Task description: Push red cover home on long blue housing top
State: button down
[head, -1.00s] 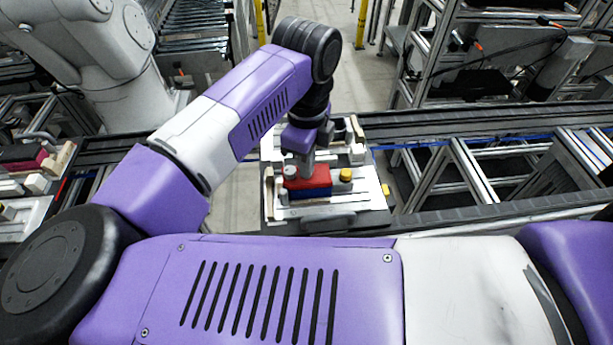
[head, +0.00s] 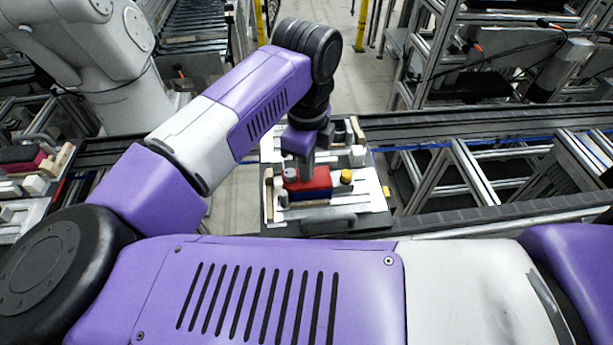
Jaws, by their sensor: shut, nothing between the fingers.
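The red cover (head: 318,180) sits on top of the long blue housing (head: 318,195) on the pallet. Blue shows along the housing's near side below the cover. Whether the cover is fully seated is too small to tell. My gripper (head: 307,174) points down over the left-middle part of the cover. Its fingers are shut and empty, and the tips appear to touch the cover's top or sit just above it. The fingers hide part of the cover's far edge.
The pallet (head: 372,203) also carries a yellow-topped round part (head: 346,177), grey cylinders (head: 290,174) left of the cover, and a wooden block (head: 268,188) at its left edge. A dark grey handle-like part (head: 328,224) lies in front. Conveyor rails (head: 480,212) run right.

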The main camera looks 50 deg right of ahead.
jog(key=shift+r, duration=0.15)
notch_tip(320, 180, up, 7)
jog(key=p, duration=0.2)
jog(key=shift+p, duration=0.35)
dwell(0.4)
dwell(0.5)
